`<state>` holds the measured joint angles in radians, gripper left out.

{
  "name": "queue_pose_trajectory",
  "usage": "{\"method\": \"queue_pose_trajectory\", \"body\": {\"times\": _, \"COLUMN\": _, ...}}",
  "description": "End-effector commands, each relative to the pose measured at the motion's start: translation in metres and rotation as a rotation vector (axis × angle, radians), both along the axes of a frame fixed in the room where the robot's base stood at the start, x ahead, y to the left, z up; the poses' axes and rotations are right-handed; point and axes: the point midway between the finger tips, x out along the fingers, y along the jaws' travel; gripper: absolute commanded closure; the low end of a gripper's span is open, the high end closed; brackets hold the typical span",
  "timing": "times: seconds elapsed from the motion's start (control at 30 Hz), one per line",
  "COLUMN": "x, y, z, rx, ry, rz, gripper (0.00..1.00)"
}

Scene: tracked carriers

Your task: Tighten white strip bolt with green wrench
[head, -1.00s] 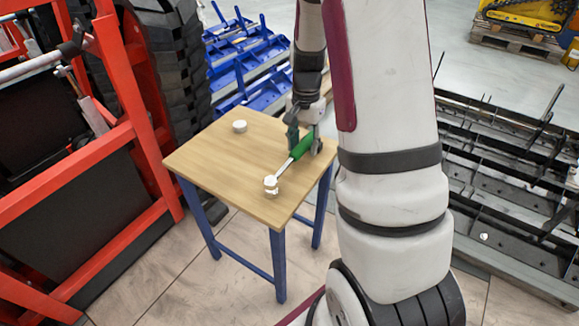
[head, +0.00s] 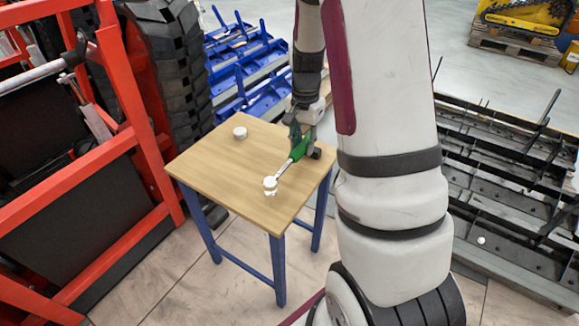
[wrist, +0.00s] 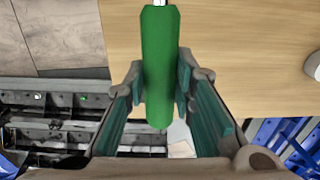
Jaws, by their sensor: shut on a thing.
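The green-handled wrench (head: 299,150) is held by my gripper (head: 301,142) above or at the right part of the wooden table. In the wrist view my gripper (wrist: 160,88) is shut on the green handle (wrist: 159,60), with a teal-lined finger on each side of it. The wrench's pale shaft runs down-left to a white bolt piece (head: 270,185) near the table's front corner. I cannot tell whether the wrench head touches or surrounds the bolt. A second round white piece (head: 240,132) stands near the table's back left.
The wooden table (head: 225,170) has blue legs and a mostly bare top. A red frame (head: 150,150) with a large black tyre stands close at left. Blue racks (head: 245,70) lie behind, and dark metal carriers (head: 500,170) lie at right.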

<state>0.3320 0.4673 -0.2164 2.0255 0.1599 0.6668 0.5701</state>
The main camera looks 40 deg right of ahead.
Motion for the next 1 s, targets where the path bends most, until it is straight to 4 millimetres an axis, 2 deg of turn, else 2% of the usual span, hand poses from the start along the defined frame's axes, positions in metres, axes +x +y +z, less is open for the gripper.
{"method": "queue_pose_trajectory", "body": {"times": 0.03, "x": 0.000, "y": 0.000, "z": 0.007, "rx": -0.001, "ry": -0.001, "rz": 0.000, "gripper": 1.00}}
{"method": "queue_pose_trajectory", "body": {"times": 0.6, "x": 0.000, "y": 0.000, "z": 0.047, "rx": -0.001, "ry": -0.001, "rz": 0.000, "gripper": 1.00}}
{"method": "queue_pose_trajectory", "body": {"times": 1.0, "x": 0.000, "y": 0.000, "z": 0.049, "rx": -0.001, "ry": -0.001, "rz": 0.000, "gripper": 1.00}}
